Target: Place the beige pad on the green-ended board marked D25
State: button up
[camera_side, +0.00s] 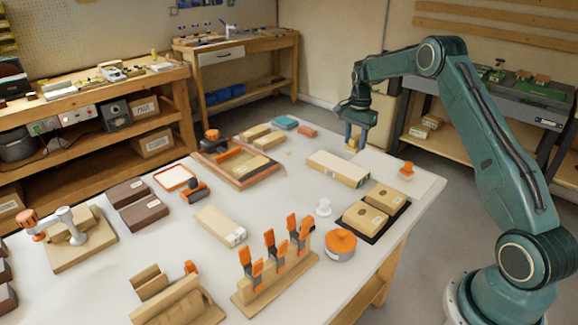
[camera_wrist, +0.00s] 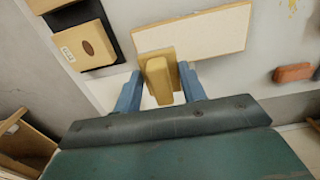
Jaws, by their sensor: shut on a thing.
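My gripper (camera_side: 354,139) is shut on the beige pad (camera_side: 351,148) and holds it above the far right part of the white table. In the wrist view the pad (camera_wrist: 158,80) stands between the two blue fingers of my gripper (camera_wrist: 160,92). A pale long board (camera_side: 337,167) lies on the table just below and left of the gripper in the side view. In the wrist view this board (camera_wrist: 200,34) lies just beyond the pad. A second pale board (camera_side: 219,224) lies nearer the table's middle. Their end markings are too small to read.
A black tray with tan boxes (camera_side: 372,208) stands near the table's right edge, with an orange-topped tin (camera_side: 341,244) close by. A stand with orange clamps (camera_side: 276,262) is at the front. A reddish block (camera_side: 307,131) lies at the back.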

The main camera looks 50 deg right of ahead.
aim_at(355, 138)
jog(key=shift+f, duration=4.25)
jog(key=shift+f, duration=0.1)
jog(key=o, duration=1)
jog(key=shift+c, duration=0.2)
notch_tip(355, 138, up, 12)
jog(key=shift+r, duration=0.15)
